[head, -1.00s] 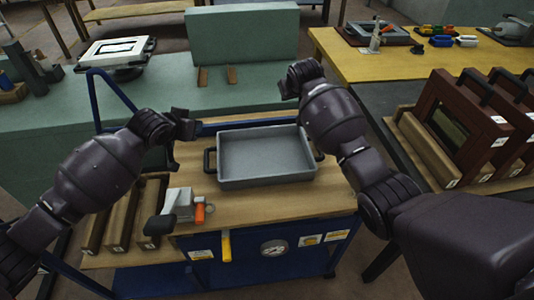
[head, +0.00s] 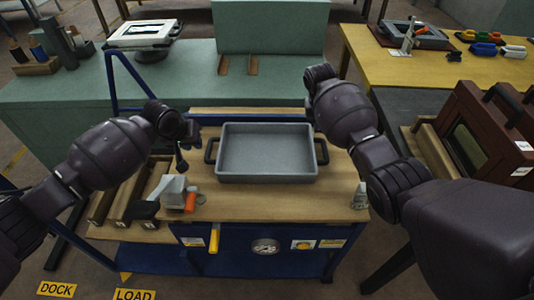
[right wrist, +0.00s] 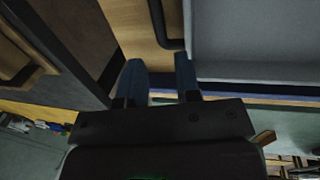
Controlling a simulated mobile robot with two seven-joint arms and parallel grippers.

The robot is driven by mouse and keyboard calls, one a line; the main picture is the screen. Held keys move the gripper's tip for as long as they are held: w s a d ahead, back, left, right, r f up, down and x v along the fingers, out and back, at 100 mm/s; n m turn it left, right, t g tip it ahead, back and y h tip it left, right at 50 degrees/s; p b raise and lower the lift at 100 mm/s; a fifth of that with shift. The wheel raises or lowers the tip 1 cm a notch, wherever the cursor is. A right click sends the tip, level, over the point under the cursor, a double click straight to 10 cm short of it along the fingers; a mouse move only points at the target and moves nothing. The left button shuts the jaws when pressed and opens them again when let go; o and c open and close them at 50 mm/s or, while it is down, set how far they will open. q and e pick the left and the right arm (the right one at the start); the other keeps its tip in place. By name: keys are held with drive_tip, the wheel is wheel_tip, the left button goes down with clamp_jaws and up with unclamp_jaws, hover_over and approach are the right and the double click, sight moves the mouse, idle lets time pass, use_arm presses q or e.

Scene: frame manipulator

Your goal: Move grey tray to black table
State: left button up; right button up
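The grey tray (head: 267,155), shallow and rectangular with a black handle at each short end, lies flat on the wooden top of a blue cart (head: 250,205). My left gripper (head: 186,148) is just left of the tray's left handle, its fingers apart and empty. My right gripper is above the tray's right end; its fingertips are hidden behind my arm in the head view. In the right wrist view, my right gripper (right wrist: 160,75) has two separated fingers with nothing between them, beside the tray (right wrist: 245,40) and its black handle. A black table (head: 425,112) stands at the right.
Brown frames (head: 480,135) and a wooden block stand on the black table. A grey-and-orange tool (head: 178,192) and wooden slotted blocks are left of the tray. A green bench (head: 75,90) is behind the cart and a yellow table (head: 455,65) at the back right.

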sight(207, 153)
use_arm(q)
drive_tip(key=shift+d, duration=0.15)
use_arm(e)
drive_tip(key=shift+d+f, duration=0.1)
drive_tip(key=shift+d, duration=0.05)
